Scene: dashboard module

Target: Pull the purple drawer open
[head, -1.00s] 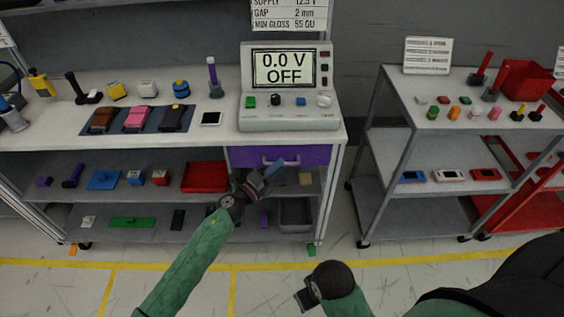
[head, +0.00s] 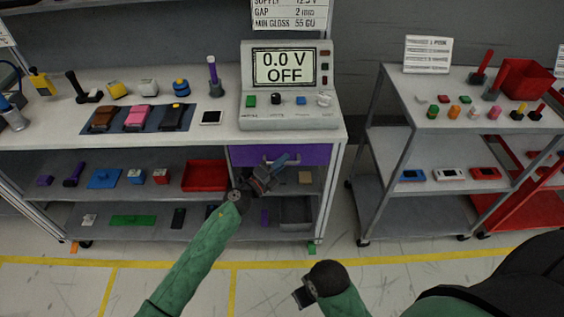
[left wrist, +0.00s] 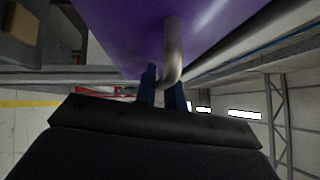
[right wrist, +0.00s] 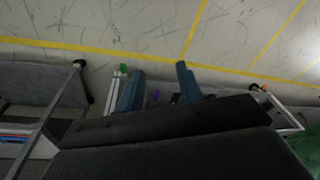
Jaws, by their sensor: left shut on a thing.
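The purple drawer (head: 313,154) sits under the tabletop at the right end of the workbench, and its front looks flush with the frame. It also fills the upper left wrist view (left wrist: 115,30). Its grey metal handle (left wrist: 173,50) passes between the blue fingers of my left gripper (left wrist: 163,92), which is shut on it. In the head view my left gripper (head: 284,162) reaches up to the drawer front and hides part of the handle. My right gripper (right wrist: 160,85) is open and empty, low over the floor in front of the bench.
A power supply (head: 289,90) reading 0.0 V OFF stands on the bench (head: 60,133) above the drawer. Shelves below hold a red tray (head: 205,177) and a grey bin (head: 296,212). A grey cart (head: 395,125) stands to the right. The floor in front is clear.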

